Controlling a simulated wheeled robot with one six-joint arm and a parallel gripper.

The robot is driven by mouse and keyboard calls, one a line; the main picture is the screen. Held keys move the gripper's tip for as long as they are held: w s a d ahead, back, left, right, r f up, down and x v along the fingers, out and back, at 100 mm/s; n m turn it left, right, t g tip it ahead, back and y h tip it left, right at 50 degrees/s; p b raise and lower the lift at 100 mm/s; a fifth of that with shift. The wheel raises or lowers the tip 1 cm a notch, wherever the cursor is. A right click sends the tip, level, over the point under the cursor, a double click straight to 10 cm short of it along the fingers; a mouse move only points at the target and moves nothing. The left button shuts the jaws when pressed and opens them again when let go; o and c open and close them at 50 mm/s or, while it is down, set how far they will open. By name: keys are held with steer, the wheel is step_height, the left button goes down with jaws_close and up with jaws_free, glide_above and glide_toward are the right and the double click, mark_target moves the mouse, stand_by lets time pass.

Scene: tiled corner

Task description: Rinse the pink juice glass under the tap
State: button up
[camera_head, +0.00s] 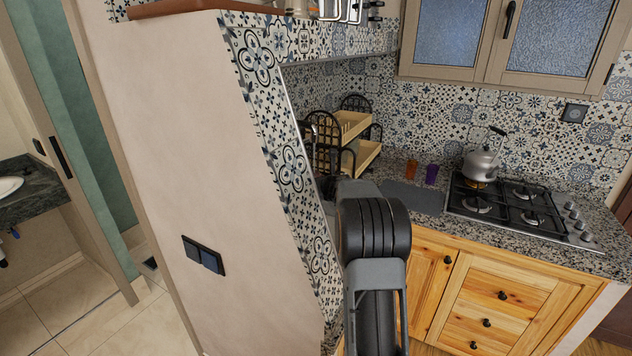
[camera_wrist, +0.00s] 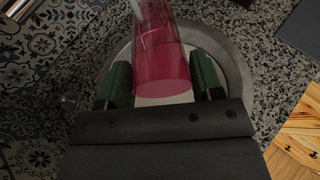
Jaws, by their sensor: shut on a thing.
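The pink juice glass (camera_wrist: 160,68) is between the two green fingers of my gripper (camera_wrist: 164,80) in the wrist view. My gripper is shut on it. The glass looks deep pink in its lower part and paler and clearer toward the top edge of the view. Below it is a round grey metal basin (camera_wrist: 238,75) set in the speckled counter. I cannot clearly make out the tap or any running water. In the head view my arm and the tiled partition hide the gripper, the glass and the basin.
A red-orange cup (camera_head: 411,172) and a purple cup (camera_head: 432,174) stand on the counter, near a dark grey mat (camera_head: 414,198). A kettle (camera_head: 481,163) sits on the gas hob (camera_head: 522,212). The tiled partition (camera_head: 262,75) rises close on the left.

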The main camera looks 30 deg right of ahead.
steer(key=shift+s, duration=0.1)
steer(key=s, duration=0.1)
steer(key=s+d+b, duration=0.1)
steer(key=s, duration=0.1)
steer(key=s+d, duration=0.1)
steer(key=shift+s+b, duration=0.3)
stand_by(0.8)
steer(key=s+d+r+p, duration=0.1)
steer(key=s+d+r, duration=0.2)
steer(key=s, duration=0.5)
steer(key=shift+s, duration=0.2)
